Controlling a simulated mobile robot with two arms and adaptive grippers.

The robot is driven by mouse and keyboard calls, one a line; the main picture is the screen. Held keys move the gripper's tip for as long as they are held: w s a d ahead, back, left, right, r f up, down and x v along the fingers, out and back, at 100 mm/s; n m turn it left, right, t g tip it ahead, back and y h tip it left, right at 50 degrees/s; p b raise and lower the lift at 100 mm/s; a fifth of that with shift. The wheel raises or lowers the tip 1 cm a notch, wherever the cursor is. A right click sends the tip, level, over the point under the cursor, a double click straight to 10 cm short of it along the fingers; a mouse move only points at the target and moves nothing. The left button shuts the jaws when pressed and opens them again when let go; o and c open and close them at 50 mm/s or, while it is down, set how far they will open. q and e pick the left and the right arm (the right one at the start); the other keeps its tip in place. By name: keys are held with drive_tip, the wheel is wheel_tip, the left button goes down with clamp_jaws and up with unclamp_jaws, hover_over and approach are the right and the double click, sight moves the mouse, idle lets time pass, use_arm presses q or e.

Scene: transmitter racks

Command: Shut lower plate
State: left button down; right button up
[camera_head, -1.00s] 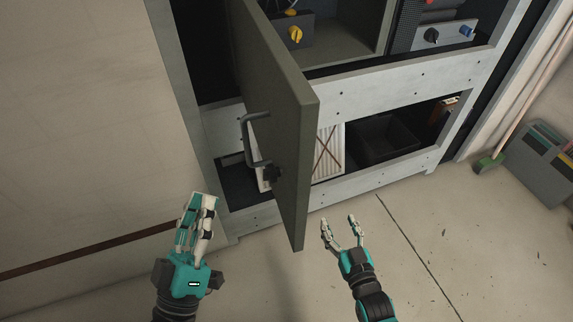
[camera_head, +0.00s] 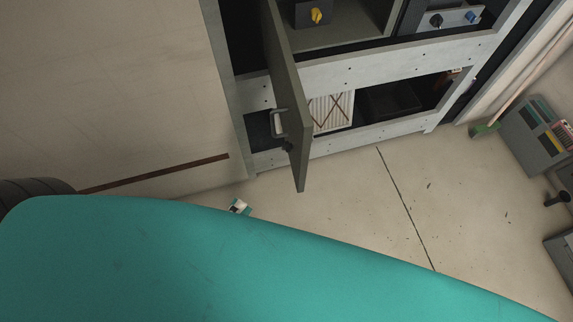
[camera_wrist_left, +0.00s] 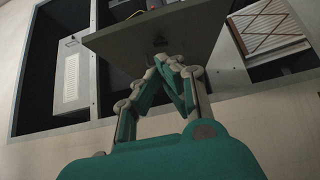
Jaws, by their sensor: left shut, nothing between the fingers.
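The plate (camera_head: 288,100) is a grey hinged panel with a bar handle (camera_head: 277,122). It stands swung open, out from the front of the rack (camera_head: 345,75). In the left wrist view the plate (camera_wrist_left: 150,33) is just beyond my fingertips; I cannot tell whether they touch it. My left gripper (camera_wrist_left: 168,62) is shut and empty, its fingertips together. In the head view only a small tip of it (camera_head: 238,206) shows, below and left of the plate's lower corner. A large teal part of my own arm hides the rest. My right gripper is out of view.
The rack's lower bay holds a white pleated filter (camera_head: 331,111) and a dark bin (camera_head: 388,101). A control box with a yellow knob (camera_head: 316,16) is above. A grey bin (camera_head: 535,135) and broom (camera_head: 487,129) stand at right. The floor before the rack is clear.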

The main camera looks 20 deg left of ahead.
use_arm(q)
drive_tip(key=p, duration=0.3)
approach(297, 156)
drive_tip(key=w+a, duration=0.3)
drive_tip(key=d, duration=0.1)
drive_tip(key=w+d, duration=0.1)
drive_tip(key=w+d+p, duration=0.1)
drive_tip(key=d, duration=0.1)
drive_tip(key=shift+w+d+f, duration=0.1)
drive_tip(key=shift+d+f, duration=0.05)
drive_tip(key=shift+d, duration=0.1)
